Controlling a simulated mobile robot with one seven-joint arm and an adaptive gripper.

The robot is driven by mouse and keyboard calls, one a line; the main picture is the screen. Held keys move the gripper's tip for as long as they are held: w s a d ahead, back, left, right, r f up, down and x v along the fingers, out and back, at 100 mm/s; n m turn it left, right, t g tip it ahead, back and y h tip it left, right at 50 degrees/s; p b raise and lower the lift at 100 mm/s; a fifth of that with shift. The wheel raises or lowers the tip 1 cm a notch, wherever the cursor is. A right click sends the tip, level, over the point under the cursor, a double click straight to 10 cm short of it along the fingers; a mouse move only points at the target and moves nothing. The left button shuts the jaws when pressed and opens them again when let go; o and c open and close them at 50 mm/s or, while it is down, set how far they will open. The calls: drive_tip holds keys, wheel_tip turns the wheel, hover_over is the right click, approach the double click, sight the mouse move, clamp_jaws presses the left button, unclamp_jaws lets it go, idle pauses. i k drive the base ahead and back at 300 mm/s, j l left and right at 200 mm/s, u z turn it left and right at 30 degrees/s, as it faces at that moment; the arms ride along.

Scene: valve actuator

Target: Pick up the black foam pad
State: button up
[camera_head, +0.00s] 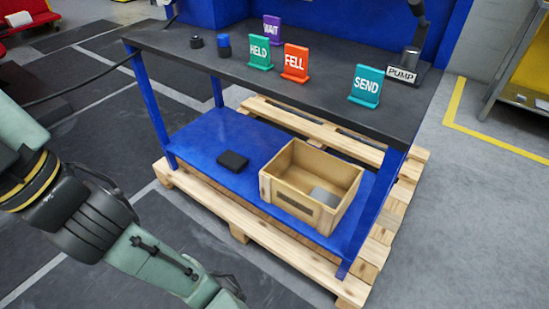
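A small black pad (232,160), which looks like the foam pad, lies flat on the blue lower shelf (205,140) of the workbench. It is left of the wooden crate, with a gap between them. My arm comes in from the left edge and runs down to the bottom edge of the picture. It is well left of and in front of the pad. My gripper is outside the picture, so its state does not show.
The open wooden crate (290,198) holds a flat grey piece (324,196). The dark bench top (330,84) overhangs the shelf, carrying several coloured signs. Blue legs (150,108) frame the shelf. A wooden pallet (240,228) sits underneath. Blue shelf around the pad is clear.

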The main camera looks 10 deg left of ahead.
sight(232, 161)
drive_tip(key=j+z, duration=1.1)
drive_tip(key=j, duration=0.3)
drive_tip(key=k+j+z, duration=0.1)
drive_tip(key=j, duration=0.3)
drive_tip(key=k+j+z, duration=0.15)
drive_tip(key=j, duration=0.25)
drive_tip(key=k+j, duration=0.1)
drive_tip(key=j, duration=0.3)
drive_tip(key=k+j, duration=0.15)
drive_tip(key=j, duration=0.2)
drive_tip(key=k+j, duration=0.1)
drive_tip(key=j, duration=0.3)
drive_tip(key=k+j+z, duration=0.1)
drive_tip(key=j, duration=0.3)
drive_tip(key=k+j, duration=0.15)
drive_tip(key=j, duration=0.2)
drive_tip(key=k+j, duration=0.15)
drive_tip(key=j, duration=0.25)
drive_tip(key=i+j, duration=0.25)
drive_tip(key=i, duration=0.2)
drive_tip(key=i+j, duration=0.25)
drive_tip(key=i, duration=0.25)
